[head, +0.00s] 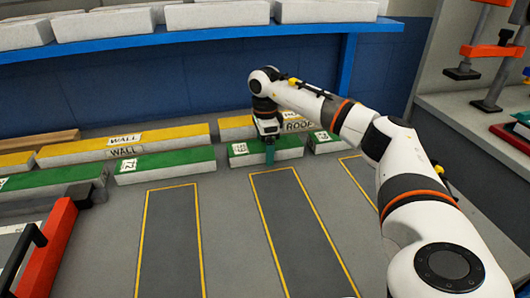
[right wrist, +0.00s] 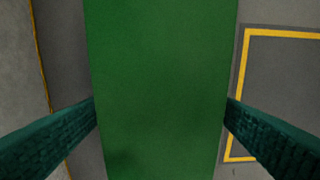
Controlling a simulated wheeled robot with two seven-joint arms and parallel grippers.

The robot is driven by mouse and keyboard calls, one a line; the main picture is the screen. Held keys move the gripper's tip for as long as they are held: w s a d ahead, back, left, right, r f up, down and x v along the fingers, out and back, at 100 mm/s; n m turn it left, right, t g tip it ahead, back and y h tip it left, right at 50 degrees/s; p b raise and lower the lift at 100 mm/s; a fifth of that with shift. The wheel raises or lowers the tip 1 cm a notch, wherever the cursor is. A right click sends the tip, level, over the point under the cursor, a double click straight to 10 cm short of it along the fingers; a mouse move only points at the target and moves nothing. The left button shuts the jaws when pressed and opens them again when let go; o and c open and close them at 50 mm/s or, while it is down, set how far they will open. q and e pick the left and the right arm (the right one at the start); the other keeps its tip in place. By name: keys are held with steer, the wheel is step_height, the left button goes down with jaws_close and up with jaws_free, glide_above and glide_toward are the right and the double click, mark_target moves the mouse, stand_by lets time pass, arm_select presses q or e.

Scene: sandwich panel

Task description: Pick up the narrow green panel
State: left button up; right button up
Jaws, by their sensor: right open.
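A green panel (head: 288,146) with a white label at its left end lies on the grey floor or bench, in front of a yellow panel. My right gripper (head: 270,155) is over it, pointing down. In the right wrist view the green panel (right wrist: 158,60) runs between the two dark teal fingers. The right gripper is open, with one finger at each long side of the panel; I cannot tell whether they touch it. Other green panels lie in the same row: one (head: 165,167) to the left, one (head: 326,142) to the right. My left gripper is not in view.
Yellow panels (head: 170,136) marked WALL and ROOF lie behind the green row. White blocks (head: 215,14) sit on a blue shelf above. A red-orange frame with a black handle (head: 55,235) stands at the left. Yellow-outlined rectangles (head: 172,240) in front are empty.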

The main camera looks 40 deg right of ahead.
steer(key=shift+c, duration=0.6)
steer(key=c, duration=1)
